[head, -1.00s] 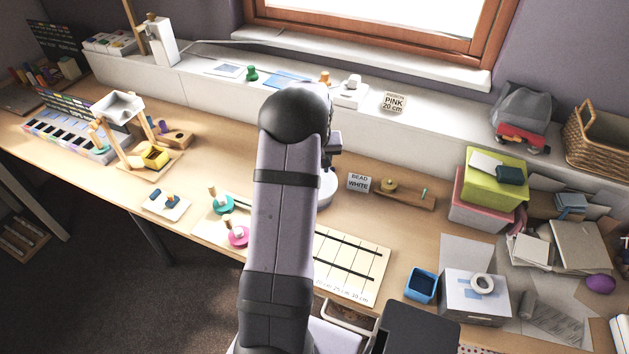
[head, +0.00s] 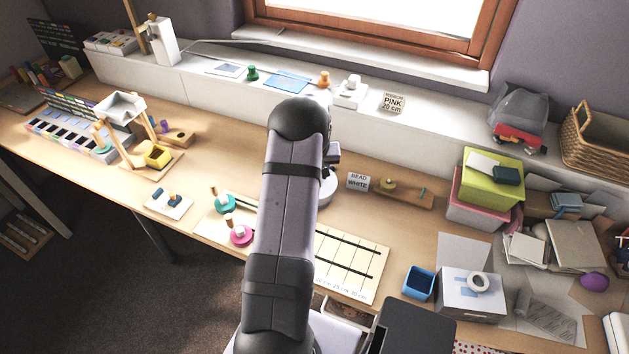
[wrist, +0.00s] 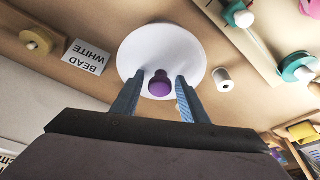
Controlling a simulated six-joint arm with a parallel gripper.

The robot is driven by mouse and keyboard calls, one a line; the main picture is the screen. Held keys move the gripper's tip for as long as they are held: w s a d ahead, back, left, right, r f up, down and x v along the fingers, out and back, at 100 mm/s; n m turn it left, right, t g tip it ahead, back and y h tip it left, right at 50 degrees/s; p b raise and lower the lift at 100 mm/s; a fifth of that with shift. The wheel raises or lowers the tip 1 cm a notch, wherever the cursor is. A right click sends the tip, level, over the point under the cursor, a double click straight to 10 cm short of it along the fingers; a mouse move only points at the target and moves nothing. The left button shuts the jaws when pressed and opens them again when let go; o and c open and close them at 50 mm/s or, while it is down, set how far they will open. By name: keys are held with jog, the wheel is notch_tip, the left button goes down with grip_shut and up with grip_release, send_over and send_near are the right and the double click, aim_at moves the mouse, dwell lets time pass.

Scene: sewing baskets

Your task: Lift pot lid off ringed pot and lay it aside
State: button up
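The pot lid (wrist: 190,45) is a white disc with a purple knob (wrist: 160,86) in the wrist view. My gripper (wrist: 160,78) is over it, with its two blue-grey fingers apart on either side of the knob. A gap shows at least on the right side, and contact cannot be made out. The pot's body and rings are hidden under the lid in this view. In the head view, the white round lid or pot (head: 328,188) shows only partly beside my arm, which covers the rest and hides my fingertips.
A BEAD WHITE card (head: 358,182) and a wooden tray (head: 410,197) stand right of the pot. A small white spool (wrist: 222,77) lies close to the lid. A marked board (head: 350,262) lies in front. Bare tabletop shows left of my arm and right of the board.

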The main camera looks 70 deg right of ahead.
jog(key=c, duration=0.8)
jog(key=shift+o, duration=0.2)
notch_tip(320, 180, up, 10)
jog(key=b, duration=0.2)
jog(key=shift+b, duration=0.35)
jog(key=s+f+b, duration=0.3)
jog(key=s, duration=0.5)
jog(key=s+f+m+b, duration=0.1)
jog(key=s+f+b, duration=0.2)
jog(key=s, duration=0.5)
jog(key=shift+s+a, duration=0.2)
jog(key=shift+a, duration=0.25)
